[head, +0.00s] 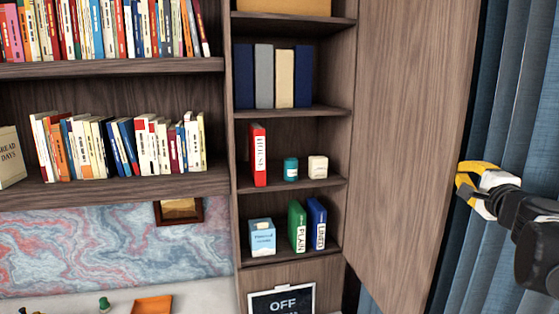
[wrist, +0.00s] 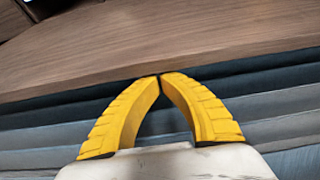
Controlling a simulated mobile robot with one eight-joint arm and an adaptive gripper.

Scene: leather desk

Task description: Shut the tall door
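The tall door (head: 405,130) is a brown wood panel, standing wide open at the right side of the narrow shelf cabinet (head: 243,200). My gripper (head: 462,180) is at the door's outer right edge in the head view, in front of the blue curtain. In the wrist view the yellow fingertips (wrist: 160,77) meet, with nothing seen between them. The door's edge (wrist: 150,68) runs across just beyond the tips there. I cannot tell whether the tips touch it.
Blue curtains (head: 525,90) hang at the right, behind my gripper. The cabinet shelves hold binders (head: 259,155), boxes and a small teal jar (head: 291,168). Bookshelves (head: 110,68) fill the left. An orange tray (head: 152,305) lies on the desk below. A sign (head: 283,301) reading OFF stands low.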

